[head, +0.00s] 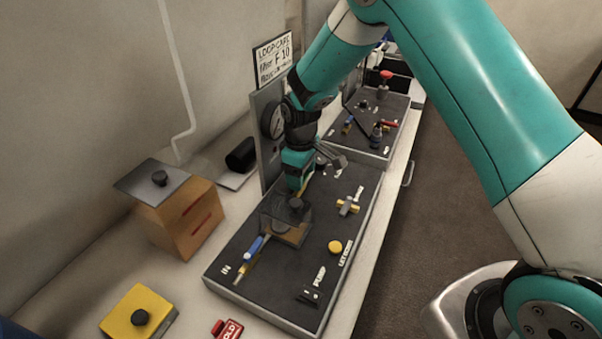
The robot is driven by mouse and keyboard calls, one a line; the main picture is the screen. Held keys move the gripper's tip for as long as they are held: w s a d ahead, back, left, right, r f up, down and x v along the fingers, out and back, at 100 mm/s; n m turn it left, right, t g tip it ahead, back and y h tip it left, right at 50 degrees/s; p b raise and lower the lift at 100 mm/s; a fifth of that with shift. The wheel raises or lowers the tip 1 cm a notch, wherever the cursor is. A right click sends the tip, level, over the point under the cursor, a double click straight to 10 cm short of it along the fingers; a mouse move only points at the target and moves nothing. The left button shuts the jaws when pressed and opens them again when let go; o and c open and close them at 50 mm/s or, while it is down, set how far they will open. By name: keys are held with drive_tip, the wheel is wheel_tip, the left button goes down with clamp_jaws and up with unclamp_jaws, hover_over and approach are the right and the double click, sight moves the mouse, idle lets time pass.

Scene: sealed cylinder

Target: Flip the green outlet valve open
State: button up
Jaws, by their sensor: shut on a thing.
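My gripper (336,160) is low over the far part of the near black panel (302,275), beyond the dark square lid (272,204). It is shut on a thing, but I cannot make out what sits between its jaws. I cannot clearly pick out the green outlet valve; my teal wrist covers much of that area. The blue inlet valve handle (254,246) lies along the yellow pipe at the near end, beside the IN label. The lid, with its black knob, sits over a brown block (290,236) on the panel.
A yellow knob (335,246), a yellow-and-grey fitting (347,207) and a pump switch (310,295) sit on the panel's right side. A round gauge (275,121) stands behind. A wooden box (180,222) and a yellow block (138,312) are left. A similar panel stands farther back.

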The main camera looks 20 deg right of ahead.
drive_tip(key=o, duration=0.9)
wheel_tip(320, 180, up, 18)
drive_tip(key=b, duration=0.3)
drive_tip(key=shift+f, duration=0.25)
drive_tip(key=s+a+r+y, duration=0.1)
drive_tip(key=s, duration=0.9)
drive_tip(key=s+a+r+m+y, duration=0.1)
drive_tip(key=s, duration=0.8)
drive_tip(key=s+a+r+m+y, duration=0.1)
drive_tip(key=s+y, duration=0.1)
drive_tip(key=s, duration=0.8)
drive_tip(key=shift+s+a+r, duration=0.25)
drive_tip(key=shift+s+a, duration=0.05)
drive_tip(key=shift+s, duration=0.05)
